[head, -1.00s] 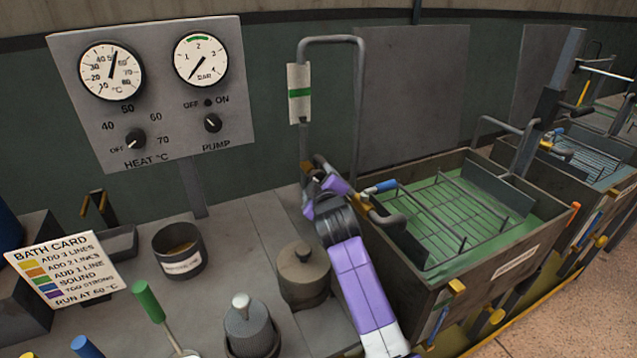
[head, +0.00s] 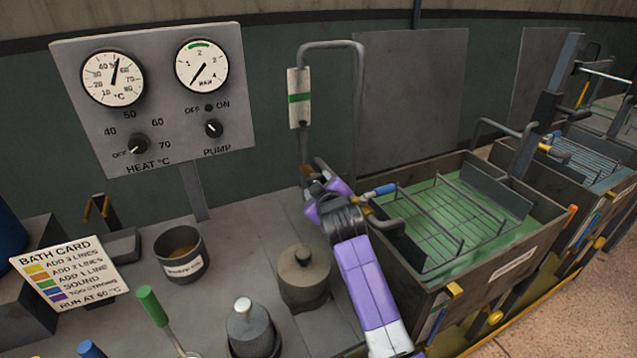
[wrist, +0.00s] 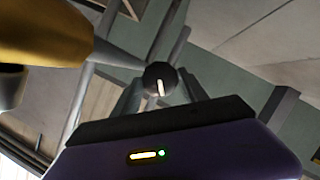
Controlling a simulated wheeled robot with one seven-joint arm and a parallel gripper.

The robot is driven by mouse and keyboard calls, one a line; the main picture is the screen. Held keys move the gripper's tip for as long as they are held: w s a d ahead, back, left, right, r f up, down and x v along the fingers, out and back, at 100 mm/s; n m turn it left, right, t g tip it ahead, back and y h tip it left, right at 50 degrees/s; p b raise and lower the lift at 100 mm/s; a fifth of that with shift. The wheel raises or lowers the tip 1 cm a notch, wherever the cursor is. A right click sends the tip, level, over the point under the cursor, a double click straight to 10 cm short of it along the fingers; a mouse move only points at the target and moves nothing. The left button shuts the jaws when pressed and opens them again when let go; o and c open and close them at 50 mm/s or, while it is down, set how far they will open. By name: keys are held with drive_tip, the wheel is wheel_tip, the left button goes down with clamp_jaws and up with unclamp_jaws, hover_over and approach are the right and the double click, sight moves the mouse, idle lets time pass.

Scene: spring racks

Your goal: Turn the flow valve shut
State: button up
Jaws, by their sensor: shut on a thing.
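The flow valve shows in the wrist view as a small dark round knob (wrist: 158,77) with a white pointer mark, which runs nearly straight up and down in the picture. My gripper (wrist: 160,88) has its two grey fingers shut on this knob, one at each side. In the head view my gripper (head: 316,183) is at the foot of the upright pipe (head: 359,110), left of the tank. My gripper hides the knob there. Above it, a flow tube (head: 299,98) with a green band hangs on the pipe.
A blue-handled lever (head: 380,190) is close to the right of my gripper, by the tank (head: 470,275) of green liquid. A lidded grey pot (head: 304,280) stands left of my arm. A gauge panel (head: 155,95) stands at the back left. A large yellow part (wrist: 45,35) is close in the wrist view.

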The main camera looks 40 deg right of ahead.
drive_tip(key=shift+d+r+m+y+p, duration=0.1)
drive_tip(key=shift+m+y+p, duration=0.8)
drive_tip(key=shift+m+p, duration=0.5)
drive_tip(key=o, duration=1.4)
drive_tip(key=shift+s, duration=0.1)
drive_tip(key=shift+c, duration=0.2)
drive_tip(key=shift+d, duration=0.1)
drive_tip(key=shift+b, duration=0.3)
